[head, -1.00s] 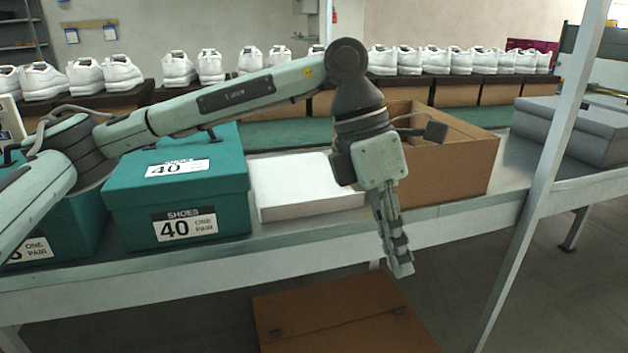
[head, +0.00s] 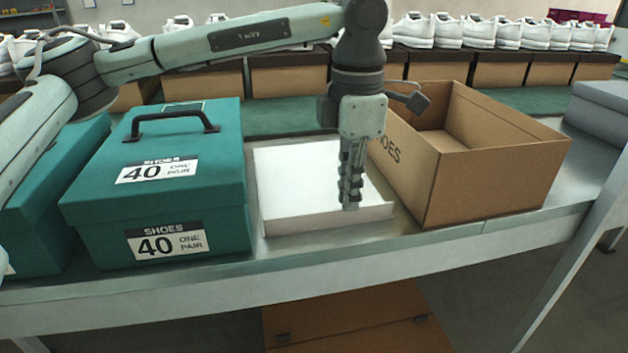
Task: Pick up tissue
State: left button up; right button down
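The tissue (head: 300,185) is a flat white stack on the bench, between a teal shoe box and an open brown box. My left gripper (head: 351,200) points straight down over the right part of the tissue and hides some of it. Its fingers line up in this view, so I cannot tell how far apart they are or whether the tips touch the tissue. Nothing shows hanging from them. My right gripper is not in view.
A teal lidded box (head: 165,185) with a black handle stands close at the left. The open brown box (head: 490,165) stands close at the right. White shoes on boxes (head: 450,30) line the back. A grey box (head: 605,105) sits at far right.

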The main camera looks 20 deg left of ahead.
pick_arm(q)
notch_tip(320, 180, down, 4)
jog(key=shift+w+r, duration=0.1)
jog(key=shift+r, duration=0.15)
jog(key=shift+c, duration=0.2)
grip_shut()
